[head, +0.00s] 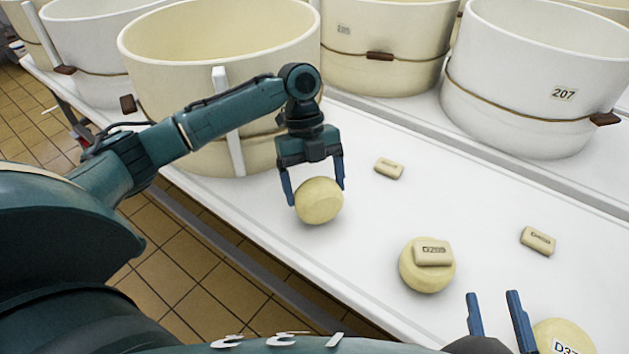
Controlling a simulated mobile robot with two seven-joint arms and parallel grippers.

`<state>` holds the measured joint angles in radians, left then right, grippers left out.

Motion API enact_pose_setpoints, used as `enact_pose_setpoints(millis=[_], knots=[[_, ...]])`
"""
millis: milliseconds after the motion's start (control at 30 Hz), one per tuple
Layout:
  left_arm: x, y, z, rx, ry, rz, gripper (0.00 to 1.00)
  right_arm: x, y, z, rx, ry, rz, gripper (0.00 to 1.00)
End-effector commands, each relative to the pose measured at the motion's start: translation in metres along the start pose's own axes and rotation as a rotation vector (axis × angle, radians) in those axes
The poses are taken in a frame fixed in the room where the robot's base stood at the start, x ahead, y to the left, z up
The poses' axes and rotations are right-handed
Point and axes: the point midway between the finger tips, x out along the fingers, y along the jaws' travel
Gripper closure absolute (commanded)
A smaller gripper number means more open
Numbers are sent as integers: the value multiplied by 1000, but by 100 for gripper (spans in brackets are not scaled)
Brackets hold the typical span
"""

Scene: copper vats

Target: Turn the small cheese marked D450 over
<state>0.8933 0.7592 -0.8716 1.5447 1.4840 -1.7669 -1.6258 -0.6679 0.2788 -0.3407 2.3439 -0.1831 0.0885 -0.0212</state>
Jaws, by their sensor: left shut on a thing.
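My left gripper (317,186) points down over the white table (365,240) and is shut on a small round pale-yellow cheese (319,205), one finger on each side. No label shows on this cheese, and I cannot tell whether it touches the table. No mark D450 is readable anywhere. My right gripper (496,308) is at the bottom edge, its two blue fingers apart with nothing seen between them.
Another round cheese (425,283) carries a small labelled block (433,253) on top. A cheese (572,329) with a label starting D3 is cut off at bottom right. Loose blocks lie at the middle (389,168) and right (538,240). Large vats (535,75) line the back.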

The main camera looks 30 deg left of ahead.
Motion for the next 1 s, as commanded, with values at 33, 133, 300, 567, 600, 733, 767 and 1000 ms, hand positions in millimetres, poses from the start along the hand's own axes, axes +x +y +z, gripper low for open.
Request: enact_pose_setpoints(millis=[33,133,300,567,600,733,767,1000], knots=[[0,0,0,1,0,-2,53,0,0,0,0,0,0,64],[1,0,0,1,1,-2,53,0,0,0,0,0,0,64],[4,0,1,1,1,-2,53,0,0,0,0,0,0,64],[7,0,3,2,1,-2,53,0,0,1,0,0,0,64],[7,0,3,2,1,-2,53,0,0,1,0,0,0,64],[7,0,3,1,1,-2,53,0,0,1,0,0,0,64],[7,0,3,1,1,-2,53,0,0,1,0,0,0,64],[7,0,3,1,1,-1,0,0,0,1,0,-1,0,64]])
